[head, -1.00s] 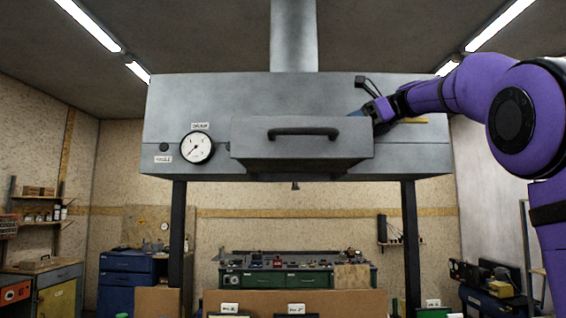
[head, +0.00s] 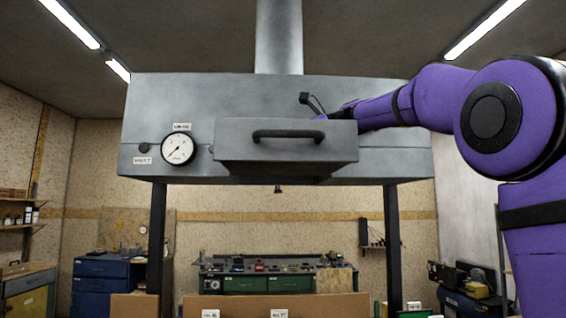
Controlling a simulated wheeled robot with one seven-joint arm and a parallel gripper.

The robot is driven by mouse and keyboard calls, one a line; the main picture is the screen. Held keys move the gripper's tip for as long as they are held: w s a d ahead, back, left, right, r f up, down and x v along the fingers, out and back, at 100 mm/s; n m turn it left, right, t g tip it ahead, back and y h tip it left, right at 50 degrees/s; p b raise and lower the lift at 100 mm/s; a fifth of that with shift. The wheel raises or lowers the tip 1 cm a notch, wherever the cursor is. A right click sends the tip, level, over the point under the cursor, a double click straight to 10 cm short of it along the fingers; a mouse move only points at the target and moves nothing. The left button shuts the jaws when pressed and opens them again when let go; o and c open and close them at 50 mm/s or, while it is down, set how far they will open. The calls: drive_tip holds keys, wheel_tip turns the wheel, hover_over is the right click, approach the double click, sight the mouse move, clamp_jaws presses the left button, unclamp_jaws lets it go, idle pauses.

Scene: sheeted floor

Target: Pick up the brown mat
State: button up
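No brown mat can be clearly made out; the inside of the open grey drawer (head: 287,150) is hidden by its front wall and the high rim. My gripper (head: 328,115) is at the drawer's right rear, just above its rim. Its fingertips are largely hidden behind the rim, so I cannot tell whether they are open or hold anything. My purple arm reaches in from the right.
The drawer juts from a grey metal hood (head: 200,105) with a round gauge (head: 178,149) and dark legs (head: 392,240). A green workbench (head: 265,284) and a blue cabinet (head: 100,285) stand behind. Brown boards (head: 240,306) stand low in front.

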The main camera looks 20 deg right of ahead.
drive_tip(key=shift+w+a+f, duration=0.1)
drive_tip(key=shift+a+f, duration=0.05)
drive_tip(key=shift+a, duration=0.25)
clamp_jaws()
